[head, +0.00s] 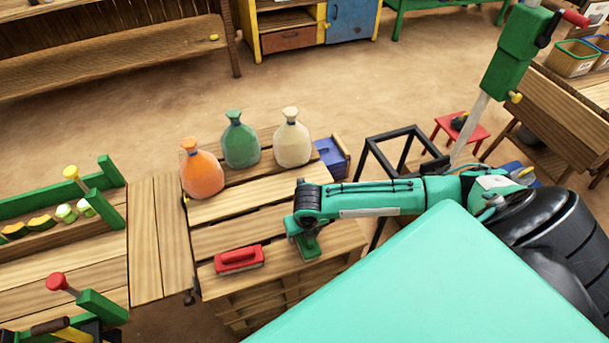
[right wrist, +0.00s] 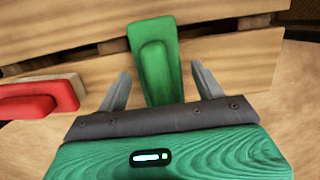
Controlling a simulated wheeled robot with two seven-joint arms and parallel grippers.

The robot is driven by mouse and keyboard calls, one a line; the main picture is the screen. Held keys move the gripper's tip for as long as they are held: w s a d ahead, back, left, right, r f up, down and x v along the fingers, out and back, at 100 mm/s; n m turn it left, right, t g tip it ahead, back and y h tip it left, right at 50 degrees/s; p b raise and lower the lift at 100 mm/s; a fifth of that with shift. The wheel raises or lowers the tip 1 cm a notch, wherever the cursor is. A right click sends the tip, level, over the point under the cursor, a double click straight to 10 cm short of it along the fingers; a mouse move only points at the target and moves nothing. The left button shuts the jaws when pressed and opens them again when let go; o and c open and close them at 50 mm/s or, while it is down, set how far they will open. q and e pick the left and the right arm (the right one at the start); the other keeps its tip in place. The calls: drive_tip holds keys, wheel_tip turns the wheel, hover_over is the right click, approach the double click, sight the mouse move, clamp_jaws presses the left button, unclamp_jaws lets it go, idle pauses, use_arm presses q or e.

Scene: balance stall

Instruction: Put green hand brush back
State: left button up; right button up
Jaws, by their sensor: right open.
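The green hand brush (head: 309,249) lies on the slatted wooden crate top, partly hidden under my right gripper (head: 303,236) in the head view. In the right wrist view the green brush (right wrist: 155,62) sits between the two spread fingers of my right gripper (right wrist: 160,92). The fingers are open, one on each side of the brush, with gaps visible. A red hand brush (head: 239,259) lies to the left on the same crate; it also shows at the left of the right wrist view (right wrist: 38,98). My left gripper is not in view.
Orange (head: 202,173), green (head: 241,143) and cream (head: 292,141) sacks stand along the back of the crate top. A blue box (head: 331,158) and a black frame (head: 398,150) are to the right. A wooden bench with green rails (head: 60,205) is on the left.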

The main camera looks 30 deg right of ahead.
drive_tip(key=r, duration=0.3)
drive_tip(key=s+r, duration=0.1)
drive_tip(key=r, duration=0.3)
drive_tip(key=r+p, duration=0.1)
drive_tip(key=r, duration=0.3)
drive_tip(key=shift+s+a+r, duration=0.2)
drive_tip(key=shift+s, duration=0.1)
drive_tip(key=shift+r, duration=0.15)
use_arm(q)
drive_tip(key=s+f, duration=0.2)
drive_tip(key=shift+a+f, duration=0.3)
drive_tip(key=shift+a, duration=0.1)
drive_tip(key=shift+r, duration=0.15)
